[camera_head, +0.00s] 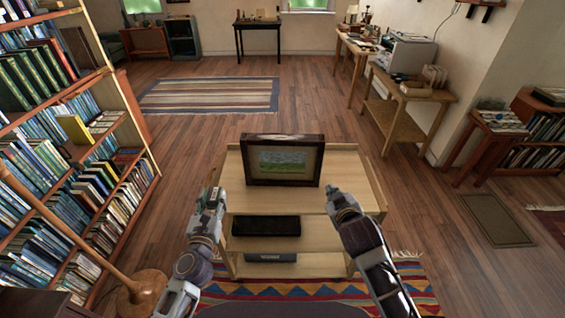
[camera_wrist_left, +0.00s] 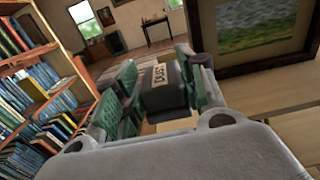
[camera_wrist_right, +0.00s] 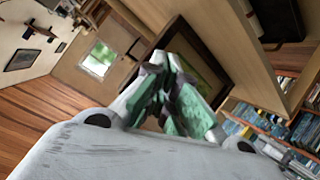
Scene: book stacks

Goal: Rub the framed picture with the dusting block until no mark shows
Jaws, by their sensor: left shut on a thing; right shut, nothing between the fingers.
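The framed picture (camera_head: 286,162), a green landscape in a dark frame, stands upright on the top of a light wooden shelf unit (camera_head: 240,200). A pale patch shows along the frame's top edge; I cannot tell whether it is dust or glare. The frame also shows in the left wrist view (camera_wrist_left: 226,83) and the right wrist view (camera_wrist_right: 222,97). My right gripper (camera_head: 335,193) is shut and empty, at the right front of the picture.
Wooden tables (camera_head: 405,125) line the right. A patterned rug (camera_head: 270,290) lies in front; open floor lies behind the unit.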

